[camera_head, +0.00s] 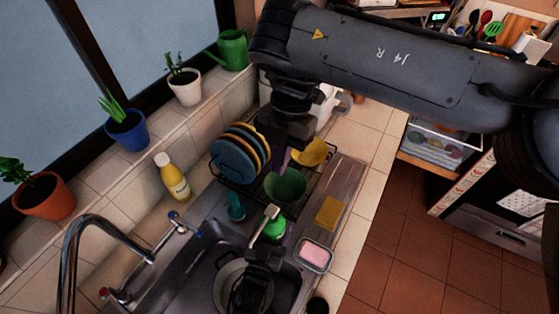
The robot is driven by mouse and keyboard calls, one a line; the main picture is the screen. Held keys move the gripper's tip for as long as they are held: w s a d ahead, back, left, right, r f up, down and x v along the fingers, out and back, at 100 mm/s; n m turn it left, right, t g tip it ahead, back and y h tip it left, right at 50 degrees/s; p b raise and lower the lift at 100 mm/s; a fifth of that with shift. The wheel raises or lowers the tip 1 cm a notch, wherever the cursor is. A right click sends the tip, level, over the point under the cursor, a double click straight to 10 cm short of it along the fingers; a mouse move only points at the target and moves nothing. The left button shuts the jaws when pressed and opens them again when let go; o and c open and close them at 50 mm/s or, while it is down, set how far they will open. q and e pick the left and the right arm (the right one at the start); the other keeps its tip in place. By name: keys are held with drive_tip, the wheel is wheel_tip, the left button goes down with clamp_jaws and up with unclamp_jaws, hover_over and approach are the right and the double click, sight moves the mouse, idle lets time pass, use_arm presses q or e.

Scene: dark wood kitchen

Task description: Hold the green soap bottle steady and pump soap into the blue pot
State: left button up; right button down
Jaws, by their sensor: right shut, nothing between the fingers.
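The green soap bottle (275,230) stands at the back edge of the sink, with a pale pump head (270,212) on top. My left gripper (263,254) is dark, just in front of the bottle; its fingers are hard to make out, so I cannot tell whether it touches or grips it. My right gripper (282,160) points down above the dish rack, beyond the bottle, shut and empty. A metal-grey pot (228,284) sits in the sink, partly covered by my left arm. The one clearly blue pot (126,132) holds a plant on the window ledge.
A dish rack (256,207) holds dark plates (231,160), a green bowl (286,187) and a yellow bowl (309,151). A yellow sponge (330,213), a pink-filled dish (314,255) and a yellow bottle (172,178) are nearby. The tap (100,226) arches at left.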

sight(273, 211)
idle(0.5)
drive_tip(key=s+t, duration=0.1)
drive_tip(key=s+a+r+t+h, duration=0.1)
drive_tip(key=s+a+r+h, duration=0.1)
drive_tip(key=shift+t, duration=0.4)
drive_tip(key=shift+f, duration=0.15)
wheel_tip(273, 211, down, 14)
drive_tip(key=shift+r, duration=0.1)
idle(0.8)
